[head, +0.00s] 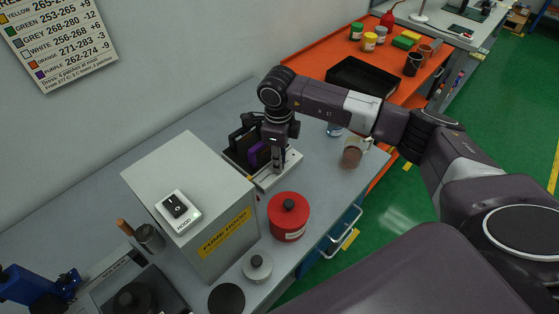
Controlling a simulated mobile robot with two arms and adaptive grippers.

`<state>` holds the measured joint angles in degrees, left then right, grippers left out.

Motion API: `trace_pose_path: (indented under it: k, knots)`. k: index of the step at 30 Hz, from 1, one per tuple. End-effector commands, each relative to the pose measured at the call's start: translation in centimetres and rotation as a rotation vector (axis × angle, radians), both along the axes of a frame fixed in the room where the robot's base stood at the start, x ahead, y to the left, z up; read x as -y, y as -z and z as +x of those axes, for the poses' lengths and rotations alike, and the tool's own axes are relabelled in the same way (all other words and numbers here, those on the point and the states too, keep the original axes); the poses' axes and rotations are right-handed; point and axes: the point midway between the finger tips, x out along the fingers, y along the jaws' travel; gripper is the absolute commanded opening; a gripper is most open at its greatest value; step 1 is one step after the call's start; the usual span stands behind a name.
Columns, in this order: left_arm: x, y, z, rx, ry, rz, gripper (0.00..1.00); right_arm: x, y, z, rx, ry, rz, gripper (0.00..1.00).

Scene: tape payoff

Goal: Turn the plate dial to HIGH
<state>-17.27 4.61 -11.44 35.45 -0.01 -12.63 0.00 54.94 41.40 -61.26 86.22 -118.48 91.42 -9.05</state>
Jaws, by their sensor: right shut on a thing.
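My right gripper (277,168) points down at the light grey base (268,180) of a small bench device with black and purple upright parts (257,155). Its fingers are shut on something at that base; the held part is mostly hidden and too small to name. I cannot make out a dial marked HIGH. A dark round disc (227,299) lies at the bench's front edge, and a grey unit with a black round top (134,300) is cut off at the bottom left. My left gripper is not in view.
A fume hood box (185,165) with a HOOD switch (177,209) stands left of the gripper. A red lidded pot (289,217), a small grey lidded pot (257,266) and a brown-filled beaker (353,152) stand near the front edge. An orange bench (312,62) adjoins behind.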

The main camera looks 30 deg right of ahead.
Motion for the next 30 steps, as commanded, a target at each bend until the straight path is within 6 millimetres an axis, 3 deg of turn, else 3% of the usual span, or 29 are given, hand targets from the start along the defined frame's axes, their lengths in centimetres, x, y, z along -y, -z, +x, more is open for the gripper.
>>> trace_pose_path:
  k: [30]
  knots:
    - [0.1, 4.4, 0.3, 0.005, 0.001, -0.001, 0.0, -0.1, 0.0, 0.2, 0.002, 0.932, 0.002, 0.0]
